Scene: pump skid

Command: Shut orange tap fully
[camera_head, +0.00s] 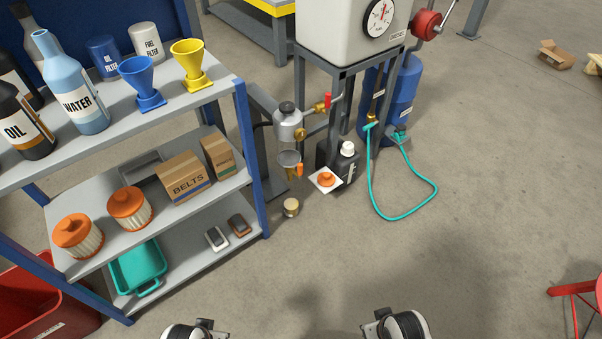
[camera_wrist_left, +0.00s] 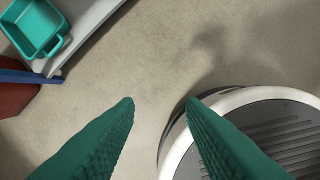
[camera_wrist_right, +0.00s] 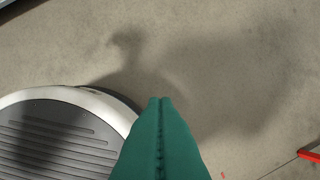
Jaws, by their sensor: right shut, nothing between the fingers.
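The orange tap (camera_head: 299,169) is a small orange handle at the lower end of a grey filter unit (camera_head: 288,125) on the pump skid, in the middle of the head view. It looks roughly upright, but it is too small to tell how far it is turned. My left gripper (camera_wrist_left: 160,102) is open and empty, its green fingers apart above the floor. My right gripper (camera_wrist_right: 160,101) is shut and empty. Both arms show only at the bottom edge of the head view, well short of the tap. Neither wrist view shows the tap.
A red-handled valve (camera_head: 327,101) sits above and right of the tap. A small cup (camera_head: 291,207) stands on the floor below. A black bottle (camera_head: 345,163) and an orange-topped item on a white square (camera_head: 326,180) are close right. Shelving (camera_head: 252,160) stands left; the foreground floor is clear.

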